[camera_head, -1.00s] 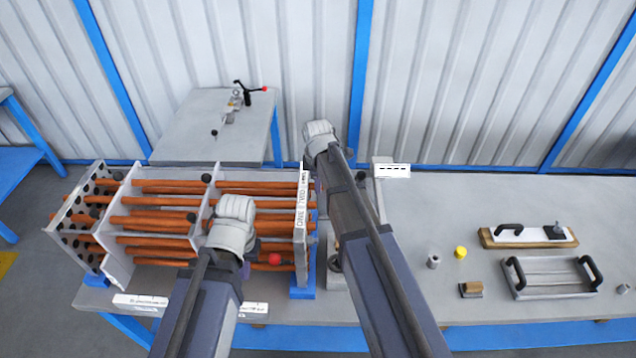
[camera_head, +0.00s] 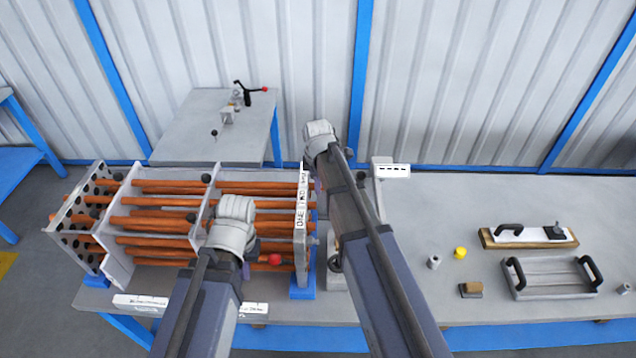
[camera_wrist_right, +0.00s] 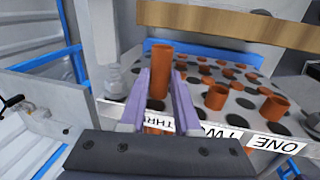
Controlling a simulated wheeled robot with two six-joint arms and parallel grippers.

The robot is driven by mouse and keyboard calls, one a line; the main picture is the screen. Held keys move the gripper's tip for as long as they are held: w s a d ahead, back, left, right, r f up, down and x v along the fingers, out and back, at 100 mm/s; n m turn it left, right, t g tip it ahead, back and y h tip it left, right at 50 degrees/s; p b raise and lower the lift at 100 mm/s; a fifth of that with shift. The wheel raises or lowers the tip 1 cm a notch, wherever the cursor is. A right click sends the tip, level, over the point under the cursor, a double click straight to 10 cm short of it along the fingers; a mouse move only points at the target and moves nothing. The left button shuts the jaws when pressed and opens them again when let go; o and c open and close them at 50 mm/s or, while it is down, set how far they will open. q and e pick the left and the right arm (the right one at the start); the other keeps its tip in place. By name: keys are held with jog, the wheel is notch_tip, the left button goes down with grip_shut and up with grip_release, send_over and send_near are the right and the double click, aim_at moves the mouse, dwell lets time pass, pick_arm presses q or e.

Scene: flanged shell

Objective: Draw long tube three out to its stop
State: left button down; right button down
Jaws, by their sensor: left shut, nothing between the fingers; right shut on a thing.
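Long orange tubes (camera_head: 165,202) lie in a rack of upright plates on the left of the bench. The rack's right end plate (camera_head: 299,243) has a label strip. In the right wrist view this plate is a grey perforated sheet (camera_wrist_right: 205,120) with the words ONE, TWO and part of THREE. My right gripper (camera_wrist_right: 163,85), with lilac fingers, is shut on an orange tube (camera_wrist_right: 160,62) above the THREE label. The tube's end sticks out past the fingertips. In the head view my right arm hides this grip. My left gripper (camera_head: 246,271) is shut and empty in front of the tubes, mostly hidden by its wrist.
A red ball (camera_head: 275,259) is beside my left gripper. On the bench at right lie a handled tray (camera_head: 550,277), a handled board (camera_head: 527,237) and a yellow piece (camera_head: 460,253).

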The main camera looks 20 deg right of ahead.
dwell(0.3)
jog(key=s+d, duration=0.3)
jog(key=d, duration=0.8)
jog(key=shift+s, duration=0.1)
jog(key=c, duration=0.7)
grip_release()
jog(key=shift+d, duration=0.15)
jog(key=shift+o, duration=0.3)
notch_tip(320, 180, up, 8)
jog(key=s+p, duration=0.1)
jog(key=p, duration=0.6)
jog(key=shift+s+a+f+p, duration=0.15)
jog(key=shift+s+a+p, duration=0.05)
jog(key=shift+a+p, duration=0.2)
